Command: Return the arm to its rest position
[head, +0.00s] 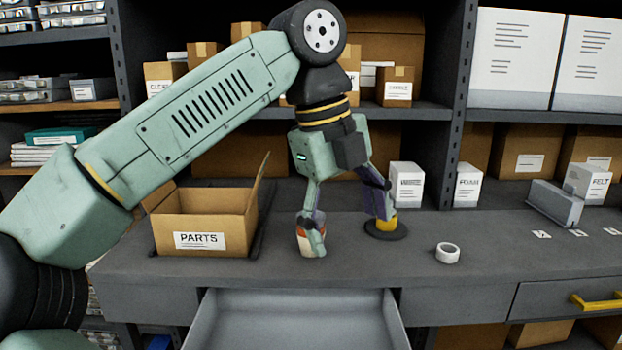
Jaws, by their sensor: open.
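My arm (210,110) is pale green and reaches from the lower left up to a black joint at the top, then down to the worktop. My gripper (348,224) hangs downward over the bench with its two fingers spread wide apart. Nothing shows held between them. The left fingertip is in front of a small white and orange-red item (304,242), partly hidden by the finger. The right finger is over or in front of a yellow piece on a round black base (386,231). I cannot tell whether either finger touches these things.
An open cardboard box marked PARTS (201,221) stands left of my gripper. A white tape roll (448,252) lies to the right. A drawer (296,318) is open below the bench front (460,298). Shelves with boxes (398,87) rise behind.

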